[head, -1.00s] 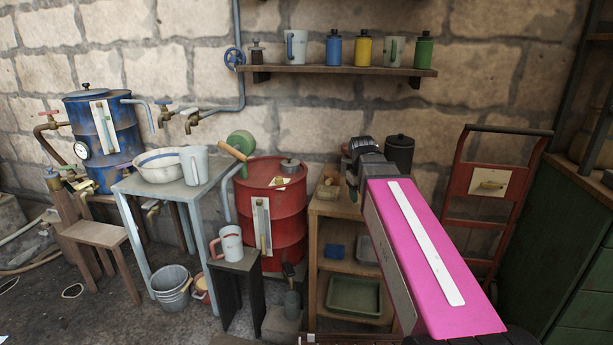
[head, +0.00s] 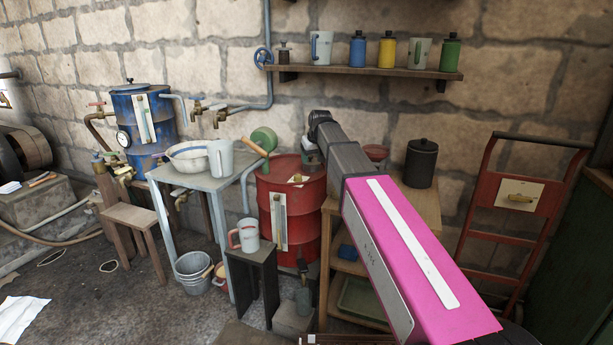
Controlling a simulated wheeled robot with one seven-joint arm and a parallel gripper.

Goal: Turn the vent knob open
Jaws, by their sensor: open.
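No part is clearly marked as the vent knob. A small grey knob-like cap (head: 311,158) shows on top of the red drum (head: 307,215), partly covered by my arm. A blue handwheel (head: 263,58) sits on the wall pipe, and the blue drum (head: 143,118) has a small knob on its lid. My arm reaches from the lower right toward the red drum. My gripper (head: 309,143) is at its far end, just above the right side of the drum top, and is open. Its fingers are small and mostly hidden; I cannot tell whether they touch the cap.
A grey table (head: 190,180) with a bowl and a mug stands left of the red drum. A wooden shelf unit (head: 420,203) with a dark canister (head: 421,163) stands right, beside a red hand truck (head: 470,190). A wall shelf (head: 365,71) holds mugs and bottles.

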